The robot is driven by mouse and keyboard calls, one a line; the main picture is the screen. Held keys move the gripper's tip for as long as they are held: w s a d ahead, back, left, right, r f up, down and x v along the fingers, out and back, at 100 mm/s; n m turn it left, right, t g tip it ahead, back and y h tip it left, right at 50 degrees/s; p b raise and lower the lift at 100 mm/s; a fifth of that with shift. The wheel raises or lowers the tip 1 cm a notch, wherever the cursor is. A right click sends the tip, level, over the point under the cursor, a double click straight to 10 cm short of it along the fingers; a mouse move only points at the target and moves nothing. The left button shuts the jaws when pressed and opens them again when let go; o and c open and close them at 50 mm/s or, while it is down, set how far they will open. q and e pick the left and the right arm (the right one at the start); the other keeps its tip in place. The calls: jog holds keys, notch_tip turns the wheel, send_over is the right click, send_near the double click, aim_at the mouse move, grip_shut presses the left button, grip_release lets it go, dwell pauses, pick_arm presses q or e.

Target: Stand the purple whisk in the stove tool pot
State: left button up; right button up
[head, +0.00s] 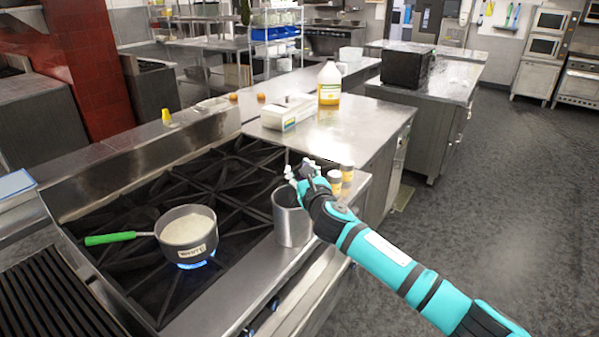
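A steel cylindrical pot, which looks like the stove tool pot (292,226), stands upright on the front right edge of the stove. My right gripper (294,174) is just above its rim, with the arm coming in from the lower right. The gripper is small and partly covered by its own wrist, so I cannot tell whether it is open or shut. I see no purple whisk; the gripper and the pot's wall may hide it. My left gripper is not in view.
A saucepan (188,240) with a green handle sits over a lit blue flame on the stove. Small shakers (346,172) stand right behind the tool pot. A jug (329,84) and a white container (287,112) are on the steel counter (345,135), whose middle is clear.

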jog(key=shift+o, duration=0.8)
jog(key=v, duration=1.1)
jog(key=d+f+m+g+h+b, duration=0.15)
jog(key=d+f+m, duration=0.3)
jog(key=f, duration=0.75)
jog(key=d+f+m+g+h, duration=0.1)
jog(key=d+f+m+g, duration=0.35)
jog(key=f, duration=0.75)
jog(key=s+d+f+m+g+h, duration=0.1)
jog(key=s+d+f+m, duration=0.1)
jog(key=s+f+m, duration=0.65)
jog(key=s+d+f+m+g+h, duration=0.1)
jog(key=s+d+f+m, duration=0.15)
jog(key=f, duration=1.15)
jog(key=s+d+f+m+g+b, duration=0.15)
jog(key=s+f+m, duration=0.25)
jog(key=s+f, duration=0.5)
jog(key=s+d+f+m+g, duration=0.2)
jog(key=s+f+m, duration=0.2)
jog(key=s+f, duration=0.5)
jog(key=s+f+m+g, duration=0.2)
jog(key=s+f+m, duration=0.1)
jog(key=s, duration=1.1)
jog(key=s+d+f+m+g, duration=0.1)
jog(key=s+m, duration=0.5)
jog(key=s, duration=0.9)
notch_tip(320, 180, down, 3)
jog(key=shift+s+d+r+g+b, duration=0.15)
jog(key=shift+d+g+b, duration=0.15)
jog(key=shift+g, duration=0.45)
